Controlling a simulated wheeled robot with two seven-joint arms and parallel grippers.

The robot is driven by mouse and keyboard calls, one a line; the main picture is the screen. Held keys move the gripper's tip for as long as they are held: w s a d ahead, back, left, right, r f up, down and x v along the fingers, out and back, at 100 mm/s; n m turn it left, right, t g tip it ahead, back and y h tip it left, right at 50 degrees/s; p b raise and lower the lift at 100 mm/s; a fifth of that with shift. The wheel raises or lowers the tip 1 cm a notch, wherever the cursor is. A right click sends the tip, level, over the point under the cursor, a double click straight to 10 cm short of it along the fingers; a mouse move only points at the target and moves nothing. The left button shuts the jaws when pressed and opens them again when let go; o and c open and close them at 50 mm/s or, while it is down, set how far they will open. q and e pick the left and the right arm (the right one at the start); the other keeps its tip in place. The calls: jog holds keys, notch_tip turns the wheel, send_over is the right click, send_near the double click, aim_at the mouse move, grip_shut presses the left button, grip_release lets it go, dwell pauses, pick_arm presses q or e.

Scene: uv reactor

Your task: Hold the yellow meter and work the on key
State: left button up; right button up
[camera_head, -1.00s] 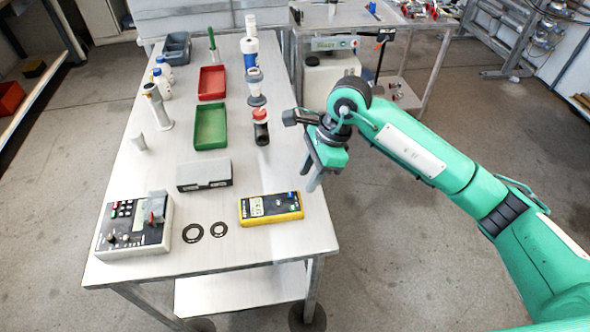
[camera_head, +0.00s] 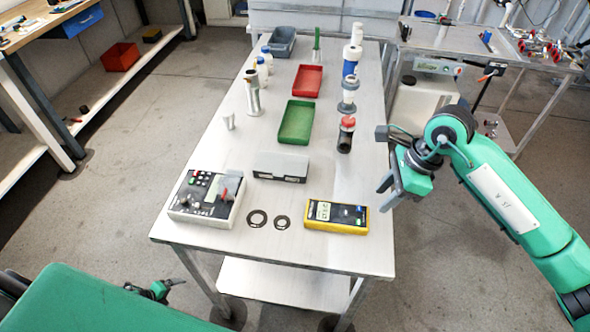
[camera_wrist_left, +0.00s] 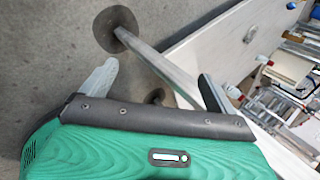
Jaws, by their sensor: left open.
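The yellow meter (camera_head: 337,216) lies flat near the front right of the table, its face up with a pale display at its left end. Its keys are too small to tell apart. My right gripper (camera_head: 386,192) is beside the table's right edge, right of the meter and apart from it; its finger gap is unclear. My left gripper (camera_head: 165,288) is low at the front left, off the table and far from the meter. In the left wrist view its two fingers (camera_wrist_left: 157,83) are spread wide with nothing between them.
A green tray (camera_head: 296,122), a red tray (camera_head: 307,81) and bottles stand farther back. The table's front edge (camera_head: 270,262) lies between my left gripper and the meter.

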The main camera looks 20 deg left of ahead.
pick_arm(q)
jog(key=s+a+r+m+g+h, duration=0.25)
jog(key=a+r+m+g, duration=0.35)
jog(key=a+r+m, duration=1.2)
jog(key=w+d+r+n+h, duration=0.15)
jog(key=w+d+r, duration=0.35)
jog(key=w+r, duration=0.65)
jog(key=w+d+r+n, duration=0.2)
jog(key=w+d+r, duration=0.2)
jog(key=w+r, duration=0.75)
jog(key=w+d+r+t, duration=0.1)
jog(key=w+d+r, duration=0.2)
jog(key=d+r, duration=0.35)
jog(key=w+d+r, duration=0.3)
jog(key=w+r, duration=0.1)
jog(key=r, duration=0.6)
jog(key=w+d+r+t, duration=0.1)
jog(key=w+d+r, duration=0.2)
jog(key=d+r, duration=0.35)
jog(key=m+g+y, duration=0.2)
jog(key=m+y, duration=0.4)
jog(key=m, duration=1)
send_over(308, 209)
notch_tip(308, 209, down, 8)
jog(key=shift+n, duration=0.25)
notch_tip(308, 209, down, 12)
jog(key=shift+f, duration=0.15)
